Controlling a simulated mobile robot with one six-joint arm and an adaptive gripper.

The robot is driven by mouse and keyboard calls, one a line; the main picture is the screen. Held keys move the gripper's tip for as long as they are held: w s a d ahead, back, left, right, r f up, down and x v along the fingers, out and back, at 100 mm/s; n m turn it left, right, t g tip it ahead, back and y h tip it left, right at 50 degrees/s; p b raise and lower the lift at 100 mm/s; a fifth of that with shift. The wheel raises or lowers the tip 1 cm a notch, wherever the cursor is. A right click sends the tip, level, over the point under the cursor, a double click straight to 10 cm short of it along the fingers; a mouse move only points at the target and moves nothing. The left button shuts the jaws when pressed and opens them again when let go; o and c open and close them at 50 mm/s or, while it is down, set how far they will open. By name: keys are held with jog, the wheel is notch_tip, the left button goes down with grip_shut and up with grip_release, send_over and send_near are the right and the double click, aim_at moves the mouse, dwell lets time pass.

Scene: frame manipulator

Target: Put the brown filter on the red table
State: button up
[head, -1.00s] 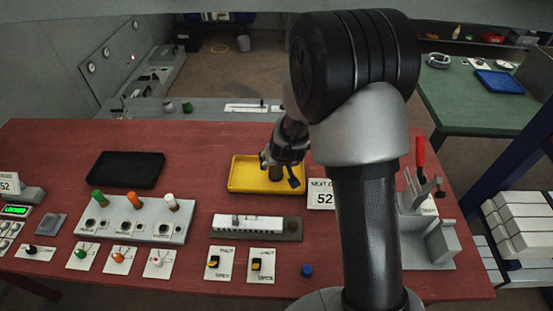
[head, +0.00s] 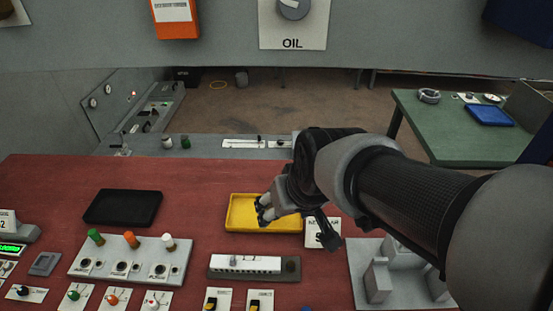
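The red table (head: 200,172) fills the lower part of the head view. My gripper (head: 263,208) is above the yellow tray (head: 237,200) on this table, with its fingers pointing left and down. The fingers are small and partly covered by the wrist, so I cannot tell whether they are open or shut. I cannot make out the brown filter in this view. My arm and gripper hide the right part of the tray.
A black tray (head: 122,207) lies on the left. A grey block with green, orange and white knobs (head: 130,260) stands before it. A grey fixture (head: 378,280) is under my arm. A green table (head: 450,135) stands behind right. The red surface between the trays is clear.

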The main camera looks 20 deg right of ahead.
jog(key=s+d+r, duration=0.1)
jog(key=s+r, duration=0.1)
jog(key=s, duration=1)
jog(key=shift+d+r+g+h, duration=0.15)
jog(key=shift+d+g+h, duration=0.1)
jog(key=shift+g+h, duration=0.15)
jog(key=shift+f+b, duration=0.8)
jog(key=shift+b, duration=0.05)
